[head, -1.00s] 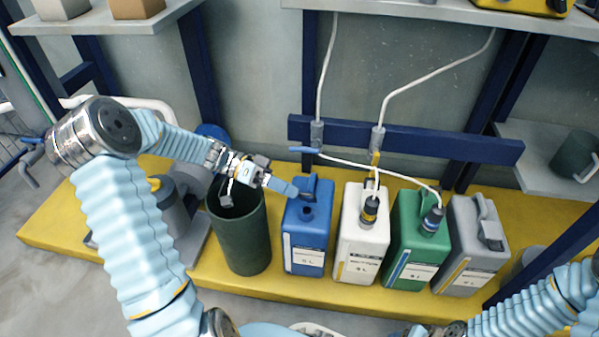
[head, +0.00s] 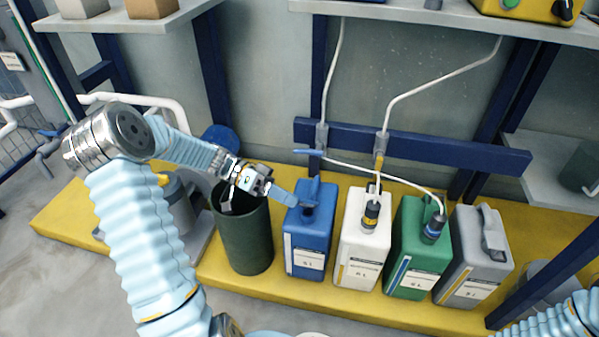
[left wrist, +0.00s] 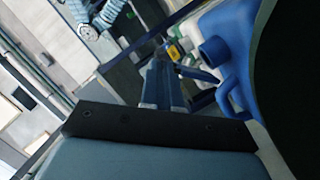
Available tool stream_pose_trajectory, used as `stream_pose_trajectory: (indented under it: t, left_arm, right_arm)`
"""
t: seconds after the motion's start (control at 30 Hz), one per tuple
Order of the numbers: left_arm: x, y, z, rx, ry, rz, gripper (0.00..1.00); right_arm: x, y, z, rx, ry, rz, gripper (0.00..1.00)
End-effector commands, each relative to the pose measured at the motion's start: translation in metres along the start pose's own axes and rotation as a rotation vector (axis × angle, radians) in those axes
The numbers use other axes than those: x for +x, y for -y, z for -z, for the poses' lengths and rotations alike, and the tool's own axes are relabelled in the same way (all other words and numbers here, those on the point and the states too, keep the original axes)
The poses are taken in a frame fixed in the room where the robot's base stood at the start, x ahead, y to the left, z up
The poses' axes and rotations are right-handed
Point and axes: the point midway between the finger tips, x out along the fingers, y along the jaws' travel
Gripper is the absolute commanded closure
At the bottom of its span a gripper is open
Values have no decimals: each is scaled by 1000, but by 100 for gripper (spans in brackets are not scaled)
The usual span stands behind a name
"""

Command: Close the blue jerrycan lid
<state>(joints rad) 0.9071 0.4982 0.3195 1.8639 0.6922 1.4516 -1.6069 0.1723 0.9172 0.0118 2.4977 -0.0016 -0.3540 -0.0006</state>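The blue jerrycan (head: 305,243) stands on the yellow platform, between the dark green bin and the white jerrycan. Its spout (left wrist: 213,49) and handle (left wrist: 236,92) show in the left wrist view. A dark blue flap (left wrist: 198,74) beside the spout looks like the lid, standing off the opening. My left gripper (head: 296,201) is at the top of the blue jerrycan, its fingertips close to the opening. Its fingers (left wrist: 164,82) lie together, with nothing seen between them. Whether they touch the lid I cannot tell. My right gripper is out of view.
The white jerrycan (head: 358,246) and green jerrycan (head: 418,252) have caps with hoses. A grey jerrycan (head: 478,258) stands at the right. The dark green bin (head: 246,242) is close under my left forearm. A shelf (head: 440,20) hangs above.

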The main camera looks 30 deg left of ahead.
Motion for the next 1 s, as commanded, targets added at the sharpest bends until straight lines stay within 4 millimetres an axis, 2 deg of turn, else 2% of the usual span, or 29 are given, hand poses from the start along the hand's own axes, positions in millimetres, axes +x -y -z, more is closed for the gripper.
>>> stream_pose_trajectory:
  t: [0.83, 1.0]
  left_arm:
    - [3, -2, -2, 3, 0, -11, 100]
    - [3, -5, 8, 4, 2, -12, 100]
  right_arm:
    - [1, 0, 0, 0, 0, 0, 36]
    - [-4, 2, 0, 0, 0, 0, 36]
